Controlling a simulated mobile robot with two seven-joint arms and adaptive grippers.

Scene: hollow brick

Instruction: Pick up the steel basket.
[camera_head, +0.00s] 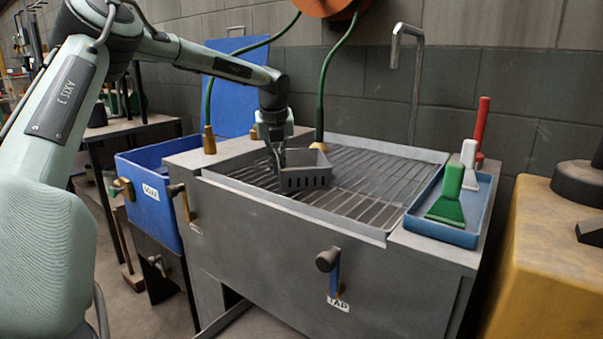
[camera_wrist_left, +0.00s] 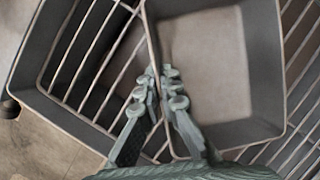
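The steel basket (camera_head: 305,171) is a small grey open box with slots in its side. It is at the left part of the grate on the grey sink bench; whether it touches the bars is unclear. My left gripper (camera_head: 273,152) reaches down at the basket's left side. In the left wrist view the basket (camera_wrist_left: 215,60) fills the upper middle. The left fingertips (camera_wrist_left: 161,82) are drawn together on its left wall, one finger inside and one outside. My right gripper is in neither view.
The bench's grate (camera_head: 375,180) has free room right of the basket. A blue bin (camera_head: 150,200) stands left. A tap handle (camera_head: 328,261) sticks out in front.

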